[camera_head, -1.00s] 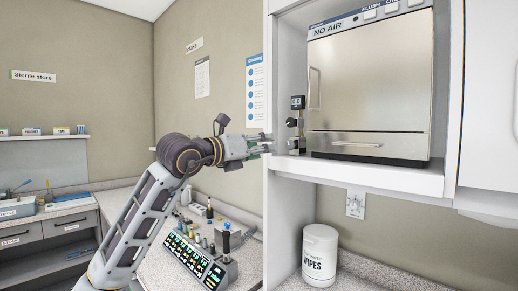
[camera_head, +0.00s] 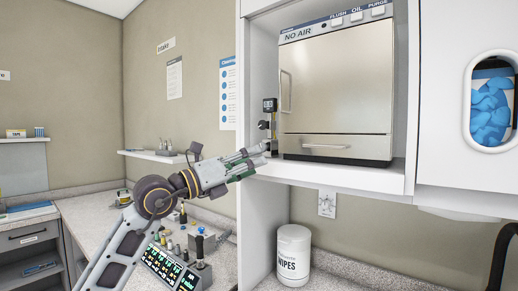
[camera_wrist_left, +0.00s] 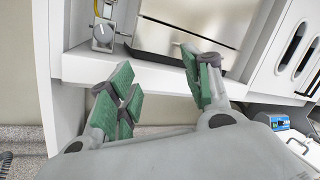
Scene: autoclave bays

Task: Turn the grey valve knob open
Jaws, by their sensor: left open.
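A slim valve fitting with a black gauge (camera_head: 270,105) stands upright on the shelf at the left of the autoclave. A dark knob (camera_head: 263,125) sticks out of it in the head view; a lower knob is partly hidden by my gripper. In the left wrist view a grey knob (camera_wrist_left: 104,33) sits on a pale plate beyond the shelf edge, up and left of my fingers. My left gripper (camera_head: 255,156) is at the shelf's front left edge, just below the fitting. In the left wrist view its green-padded fingers (camera_wrist_left: 155,68) are apart with nothing between them. My right gripper is not in view.
The autoclave (camera_head: 335,90) with its steel door fills the bay. The white shelf (camera_head: 340,177) edge lies close under my fingers. A wipes tub (camera_head: 293,255) stands below. A control panel (camera_head: 168,268) and small bottles lie under my left arm.

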